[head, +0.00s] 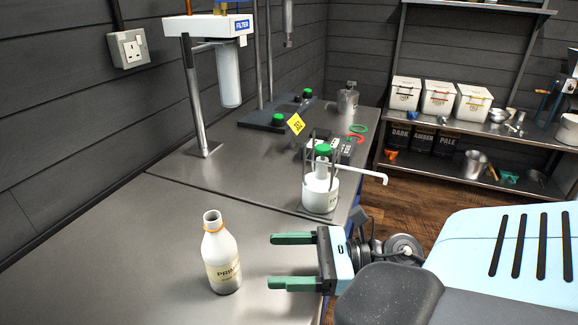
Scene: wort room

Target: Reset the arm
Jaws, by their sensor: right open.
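My right gripper (292,261) is open and empty, with two green fingers pointing left over the front edge of the grey bench (150,240). A white bottle (222,262) with an orange ring at its neck and a label starting "PRIM" stands upright on the bench, left of the fingers and apart from them. My right arm (500,250) reaches in from the lower right, with pale blue and dark grey covers. My left gripper is not in view.
A white pump jar (319,196) with a green top stands just behind the gripper, its spout pointing right. A filter unit (207,27) stands at the back left. Shelves with white bins (438,98) stand beyond the wooden floor (405,195). The bench's left part is clear.

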